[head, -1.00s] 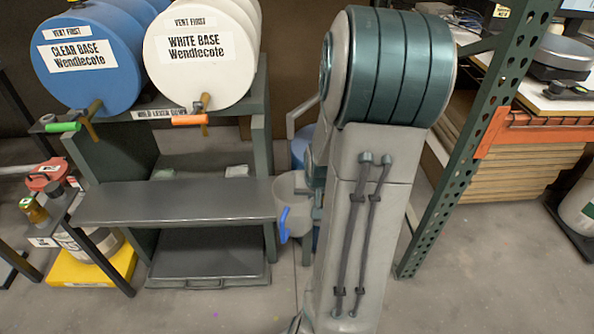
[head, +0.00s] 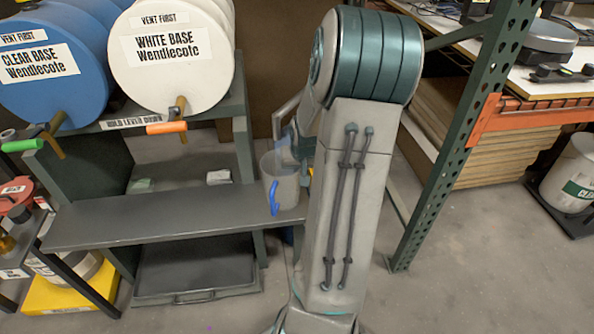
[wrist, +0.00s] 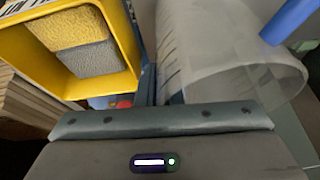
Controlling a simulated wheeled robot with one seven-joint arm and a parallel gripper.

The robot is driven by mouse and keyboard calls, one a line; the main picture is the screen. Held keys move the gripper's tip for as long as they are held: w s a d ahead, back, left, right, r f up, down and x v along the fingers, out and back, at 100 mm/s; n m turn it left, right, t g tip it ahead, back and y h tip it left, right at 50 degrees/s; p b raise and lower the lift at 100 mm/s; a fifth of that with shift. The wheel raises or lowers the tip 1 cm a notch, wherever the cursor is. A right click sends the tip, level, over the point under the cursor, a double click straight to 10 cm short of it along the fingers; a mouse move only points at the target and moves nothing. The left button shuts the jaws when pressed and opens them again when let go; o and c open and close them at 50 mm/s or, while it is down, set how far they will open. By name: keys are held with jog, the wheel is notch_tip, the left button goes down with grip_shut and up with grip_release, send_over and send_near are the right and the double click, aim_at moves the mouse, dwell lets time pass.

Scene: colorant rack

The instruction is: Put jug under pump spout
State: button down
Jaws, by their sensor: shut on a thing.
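The jug (head: 286,186) is a translucent grey vessel with a blue handle. In the head view it is upright at the right end of the dark shelf (head: 160,218); I cannot tell whether it touches the shelf. In the wrist view the jug (wrist: 215,55) fills the upper right, its blue handle at the corner. My gripper (wrist: 160,98) is shut on the jug at its wall. In the head view my arm mostly hides the gripper. A grey bent tube (head: 283,112) stands behind the jug, beside my arm; I cannot tell whether it belongs to the pump. No pump spout is clearly visible.
A blue drum (head: 60,90) and a white drum (head: 165,75) with taps lie above the shelf. A green perforated rack post (head: 465,140) stands to the right. A yellow box (wrist: 85,50) is close by in the wrist view.

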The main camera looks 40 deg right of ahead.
jog(key=shift+w+a, duration=0.3)
jog(key=c, duration=1.9)
grip_release()
jog(key=shift+f, duration=0.2)
jog(key=shift+c, duration=0.2)
jog(key=o, duration=0.4)
jog(key=shift+c, duration=0.2)
jog(key=shift+s+d, duration=0.1)
jog(key=p+v, duration=0.5)
jog(key=v, duration=0.7)
jog(key=s+a+r+n, duration=0.2)
jog(key=s+a, duration=0.1)
jog(key=a, duration=0.6)
jog(key=s+a+r+n+g+y, duration=0.1)
jog(key=s+a+r+n, duration=0.1)
jog(key=a, duration=0.7)
jog(key=s+a+r+n+g+y, duration=0.1)
jog(key=s+a+r+n, duration=0.2)
jog(key=a, duration=0.6)
jog(key=shift+s, duration=0.95)
